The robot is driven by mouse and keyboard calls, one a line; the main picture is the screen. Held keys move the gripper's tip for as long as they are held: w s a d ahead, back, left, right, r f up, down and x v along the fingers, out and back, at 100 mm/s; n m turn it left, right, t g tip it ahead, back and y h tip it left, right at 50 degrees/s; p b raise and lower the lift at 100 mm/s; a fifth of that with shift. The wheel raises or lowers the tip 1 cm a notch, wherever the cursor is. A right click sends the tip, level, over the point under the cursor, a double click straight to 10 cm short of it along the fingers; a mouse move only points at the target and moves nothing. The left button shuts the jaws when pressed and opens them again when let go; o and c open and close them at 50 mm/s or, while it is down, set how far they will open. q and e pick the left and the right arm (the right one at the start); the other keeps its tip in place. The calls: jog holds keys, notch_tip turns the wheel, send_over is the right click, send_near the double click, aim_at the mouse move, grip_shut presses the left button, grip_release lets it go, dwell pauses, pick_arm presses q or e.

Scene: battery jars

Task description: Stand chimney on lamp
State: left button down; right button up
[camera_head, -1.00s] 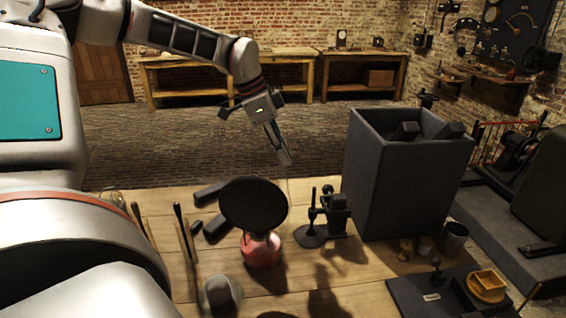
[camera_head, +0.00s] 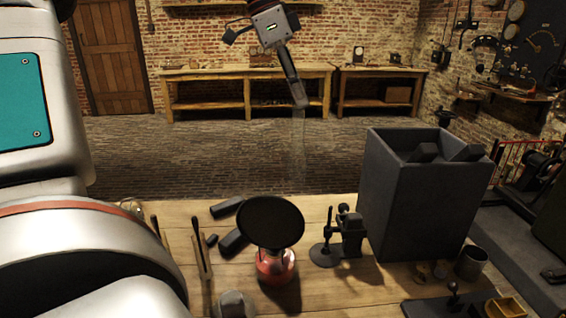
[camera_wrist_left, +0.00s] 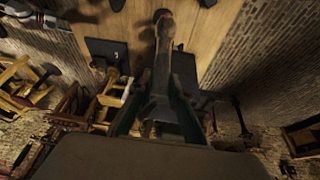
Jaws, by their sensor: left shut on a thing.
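The lamp has a red base (camera_head: 275,268) under a wide black round shade (camera_head: 270,222). It stands upright on the wooden bench, left of the small black stand. My left gripper (camera_head: 299,100) is raised well above the bench, over and behind the lamp. It is shut on the clear glass chimney (camera_head: 298,150), which hangs below the fingers as a faint vertical streak, apart from the lamp. In the left wrist view, the chimney (camera_wrist_left: 163,48) shows dark and long between the fingers. My right gripper is not in view.

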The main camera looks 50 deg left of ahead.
pick_arm(q)
jog(key=s+d+r+p, duration=0.1)
jog(key=s+d+r, duration=0.1)
jog(key=s+r, duration=0.65)
notch_tip(320, 180, down, 19)
jog(key=n, duration=0.1)
jog(key=shift+s+f+t+y+b, duration=0.15)
jog(key=shift+s+t+y+b, duration=0.15)
jog(key=shift+s+b, duration=0.1)
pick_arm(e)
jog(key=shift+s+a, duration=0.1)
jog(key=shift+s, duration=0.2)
pick_arm(q)
jog(key=shift+f, duration=0.15)
jog(key=c, duration=2.2)
grip_release()
jog(key=o, duration=0.3)
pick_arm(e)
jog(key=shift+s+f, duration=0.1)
